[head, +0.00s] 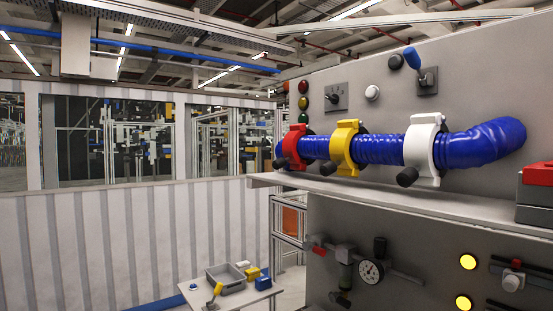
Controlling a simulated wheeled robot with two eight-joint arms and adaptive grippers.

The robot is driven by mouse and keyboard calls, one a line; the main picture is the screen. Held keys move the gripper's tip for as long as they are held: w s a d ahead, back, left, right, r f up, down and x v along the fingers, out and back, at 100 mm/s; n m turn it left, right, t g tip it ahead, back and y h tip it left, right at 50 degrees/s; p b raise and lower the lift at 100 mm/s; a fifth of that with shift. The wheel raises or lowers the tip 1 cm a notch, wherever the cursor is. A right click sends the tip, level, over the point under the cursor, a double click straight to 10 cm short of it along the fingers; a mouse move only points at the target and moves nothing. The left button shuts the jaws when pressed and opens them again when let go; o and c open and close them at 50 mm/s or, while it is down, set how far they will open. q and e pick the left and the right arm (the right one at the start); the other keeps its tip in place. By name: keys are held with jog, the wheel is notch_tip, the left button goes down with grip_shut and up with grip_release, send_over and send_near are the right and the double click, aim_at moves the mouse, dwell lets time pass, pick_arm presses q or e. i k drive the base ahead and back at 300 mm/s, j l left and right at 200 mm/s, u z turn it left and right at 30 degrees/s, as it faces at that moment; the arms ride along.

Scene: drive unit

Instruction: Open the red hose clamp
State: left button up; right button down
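The red hose clamp (293,147) sits around the left end of a ribbed blue hose (380,149) on the grey drive unit panel. A black knob (281,163) sticks out at its lower left. I cannot tell for sure whether the clamp is open or shut. A yellow clamp (346,148) and a white clamp (422,150) sit around the same hose farther right. Neither of my grippers shows in the head view.
A grey shelf (390,197) juts out below the hose. A red and grey box (537,193) stands on it at the right. A gauge (370,271) and pipe lie below. A small table (228,292) with a grey tray stands at the lower left.

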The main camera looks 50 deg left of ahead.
aim_at(290, 140)
jog(key=u, duration=1.65)
